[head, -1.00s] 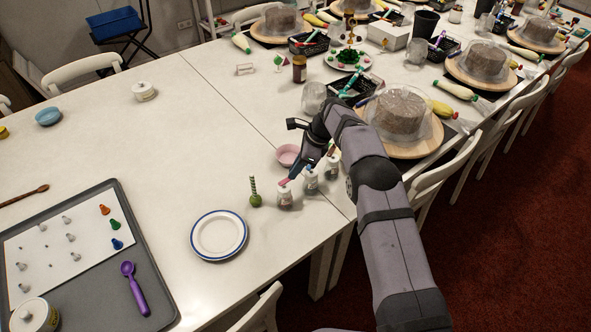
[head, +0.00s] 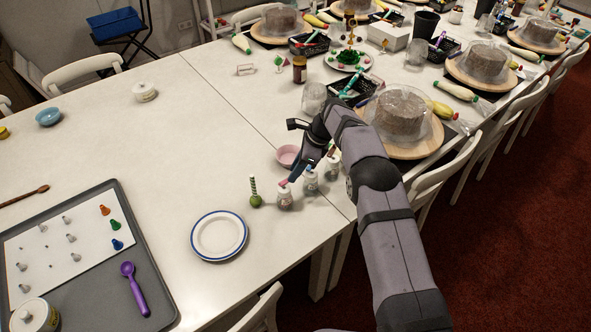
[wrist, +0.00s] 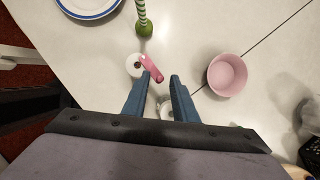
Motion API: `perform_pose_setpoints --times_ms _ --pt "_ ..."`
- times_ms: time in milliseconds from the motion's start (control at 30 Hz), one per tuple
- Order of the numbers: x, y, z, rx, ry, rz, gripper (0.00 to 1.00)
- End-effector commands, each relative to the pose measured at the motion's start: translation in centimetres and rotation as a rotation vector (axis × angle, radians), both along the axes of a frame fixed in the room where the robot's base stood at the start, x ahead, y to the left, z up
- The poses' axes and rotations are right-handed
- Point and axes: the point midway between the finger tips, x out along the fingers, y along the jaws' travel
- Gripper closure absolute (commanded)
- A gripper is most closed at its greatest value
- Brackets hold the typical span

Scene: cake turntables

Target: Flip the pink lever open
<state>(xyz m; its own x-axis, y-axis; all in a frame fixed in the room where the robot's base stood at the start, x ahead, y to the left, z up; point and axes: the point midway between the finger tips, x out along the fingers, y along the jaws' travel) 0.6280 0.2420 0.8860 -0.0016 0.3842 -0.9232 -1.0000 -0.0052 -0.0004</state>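The pink lever (wrist: 152,68) sits on top of a small white-capped bottle (wrist: 134,66), seen from above in the wrist view. Its free end slants toward the gap between my fingertips. In the head view the bottle (head: 284,199) is the nearest of a short row, with the pink lever (head: 283,183) at its top. My gripper (wrist: 161,77) is open, with its two blue fingers apart and nothing held between them. The left finger is right beside the lever; I cannot tell whether they touch. In the head view my gripper (head: 298,173) is low over the row.
Two similar bottles (head: 310,183) (head: 332,170) stand close behind. A pink bowl (wrist: 227,75) is to the right in the wrist view. A green ball with a striped stick (wrist: 144,26) and a blue-rimmed plate (head: 219,235) are nearby. A cake stand (head: 411,148) is beyond my arm.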

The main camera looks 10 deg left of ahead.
Motion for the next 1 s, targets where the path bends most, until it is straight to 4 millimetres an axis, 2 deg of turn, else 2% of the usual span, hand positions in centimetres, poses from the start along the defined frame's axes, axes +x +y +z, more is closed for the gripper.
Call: perform_pose_setpoints --times_ms 433,800,1000 --pt "0.1 -0.3 0.7 0.000 -0.002 -0.001 0.73" --pt "0.1 -2.2 5.0 0.000 -0.002 -0.001 0.73" --pt "0.1 -2.7 6.5 0.000 -0.002 -0.001 0.73"
